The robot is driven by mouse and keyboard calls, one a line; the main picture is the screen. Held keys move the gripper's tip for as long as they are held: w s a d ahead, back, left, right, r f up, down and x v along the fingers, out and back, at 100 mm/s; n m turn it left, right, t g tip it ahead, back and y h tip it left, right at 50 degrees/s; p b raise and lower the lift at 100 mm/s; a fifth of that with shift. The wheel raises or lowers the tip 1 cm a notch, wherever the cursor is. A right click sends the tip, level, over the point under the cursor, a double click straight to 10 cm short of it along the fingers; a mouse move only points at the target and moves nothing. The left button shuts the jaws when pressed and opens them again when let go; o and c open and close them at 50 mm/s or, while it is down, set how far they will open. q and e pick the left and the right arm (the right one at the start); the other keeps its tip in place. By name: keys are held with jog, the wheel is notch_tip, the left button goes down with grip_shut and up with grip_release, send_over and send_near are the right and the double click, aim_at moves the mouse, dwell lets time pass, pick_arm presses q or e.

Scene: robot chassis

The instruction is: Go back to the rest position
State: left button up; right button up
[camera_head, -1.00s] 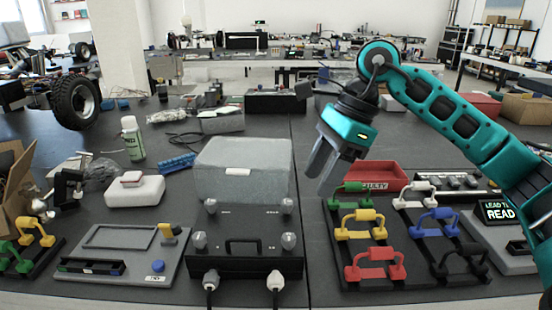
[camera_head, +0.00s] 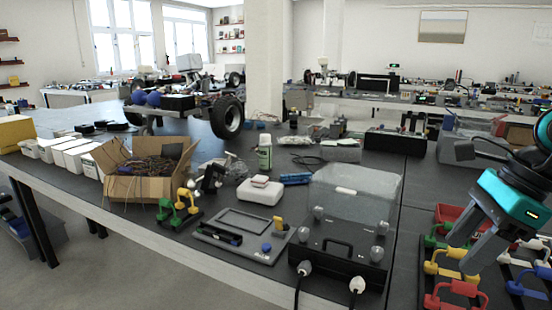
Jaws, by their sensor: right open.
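My right gripper (camera_head: 468,250) shows at the right edge in the head view, with its teal wrist above it. Its grey fingers point down and left, in front of the rack of coloured handles, and nothing shows between them. The rack has green (camera_head: 436,236), yellow (camera_head: 452,262) and red (camera_head: 455,294) handles on its left side and blue (camera_head: 528,283) ones farther right. The arm hides part of the rack and of the red tray (camera_head: 447,217) behind it. My left gripper is not in view.
A black case with a clear lid (camera_head: 355,200) stands left of the rack, with plugs at its front. A grey panel (camera_head: 240,236), a white box (camera_head: 259,193), a spray bottle (camera_head: 265,152) and a cardboard box (camera_head: 145,170) stand farther left.

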jog(key=w+a+m+t+y+p, duration=0.2)
jog(key=a+m+t+y+p, duration=0.35)
jog(key=a+m+y, duration=1.25)
notch_tip(320, 180, down, 11)
jog(key=d+m+t+h, duration=0.3)
jog(key=m+t+h, duration=0.95)
jog(key=m, duration=0.55)
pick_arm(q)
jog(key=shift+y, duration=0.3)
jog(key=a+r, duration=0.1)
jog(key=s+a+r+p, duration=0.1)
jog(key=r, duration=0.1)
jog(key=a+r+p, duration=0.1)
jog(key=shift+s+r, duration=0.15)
pick_arm(e)
jog(key=s+f+m+g+h, duration=0.4)
jog(key=s+f+m, duration=0.1)
jog(key=f, duration=0.3)
jog(key=s+d+f+m+g+h, duration=0.1)
jog(key=s+f+m+g+h, duration=0.2)
jog(key=s+f+m, duration=0.3)
notch_tip(320, 180, down, 3)
jog(key=shift+s+f+m+g+h, duration=0.1)
jog(key=shift+s+m+g+h, duration=0.25)
jog(key=shift+g, duration=0.45)
